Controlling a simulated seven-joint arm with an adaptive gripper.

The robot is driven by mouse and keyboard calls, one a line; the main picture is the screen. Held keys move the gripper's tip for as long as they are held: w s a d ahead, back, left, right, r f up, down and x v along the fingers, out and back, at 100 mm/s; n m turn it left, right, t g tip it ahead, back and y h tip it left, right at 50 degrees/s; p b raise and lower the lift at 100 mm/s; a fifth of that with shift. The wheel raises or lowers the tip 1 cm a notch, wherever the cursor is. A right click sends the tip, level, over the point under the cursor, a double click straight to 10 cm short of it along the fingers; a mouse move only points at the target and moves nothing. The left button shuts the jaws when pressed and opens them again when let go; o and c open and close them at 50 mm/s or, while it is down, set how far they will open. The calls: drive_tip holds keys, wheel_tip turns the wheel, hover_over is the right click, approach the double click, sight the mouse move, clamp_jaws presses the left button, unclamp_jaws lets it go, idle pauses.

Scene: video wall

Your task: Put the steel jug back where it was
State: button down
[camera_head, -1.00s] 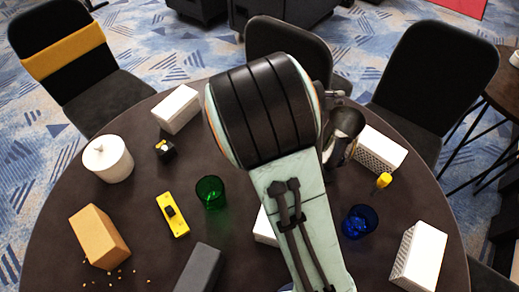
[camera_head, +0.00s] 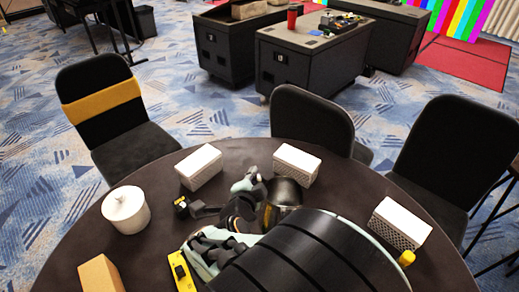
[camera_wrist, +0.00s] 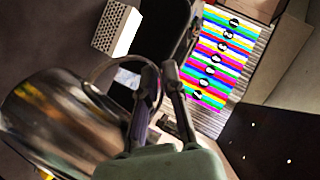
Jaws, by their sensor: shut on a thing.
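The steel jug (camera_head: 284,194) is shiny and dark, in front of a white box at the back middle of the round table. My gripper (camera_head: 252,180) is at its left side in the head view. In the wrist view the jug (camera_wrist: 58,118) fills the lower left, and its curved handle runs to my gripper's fingers (camera_wrist: 160,80), which are shut on it. My arm hides the jug's lower part in the head view. I cannot tell whether its base touches the table (camera_head: 150,240).
White boxes stand behind the jug (camera_head: 297,163), at left (camera_head: 200,166) and at right (camera_head: 400,222). A white lidded canister (camera_head: 126,210), a small black-and-yellow item (camera_head: 182,206), a yellow tool (camera_head: 180,270) and a tan box (camera_head: 100,274) are on the left. My arm covers the front middle.

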drive_tip(key=shift+d+f, duration=0.1)
drive_tip(key=shift+f, duration=2.15)
drive_tip(key=shift+w+f, duration=0.2)
drive_tip(key=shift+f, duration=0.05)
drive_tip(key=shift+w+a+f, duration=0.55)
drive_tip(key=shift+w+f, duration=1.6)
drive_tip(key=shift+w, duration=0.05)
drive_tip(key=shift+w+a+f, duration=0.6)
drive_tip(key=shift+w+f, duration=1.55)
drive_tip(key=shift+w, duration=0.1)
drive_tip(key=shift+w+a+f, duration=0.55)
drive_tip(key=shift+w+f, duration=1.6)
drive_tip(key=shift+w, duration=0.05)
drive_tip(key=c, duration=1.2)
unclamp_jaws()
drive_tip(key=shift+f, duration=0.15)
drive_tip(key=shift+c, duration=0.2)
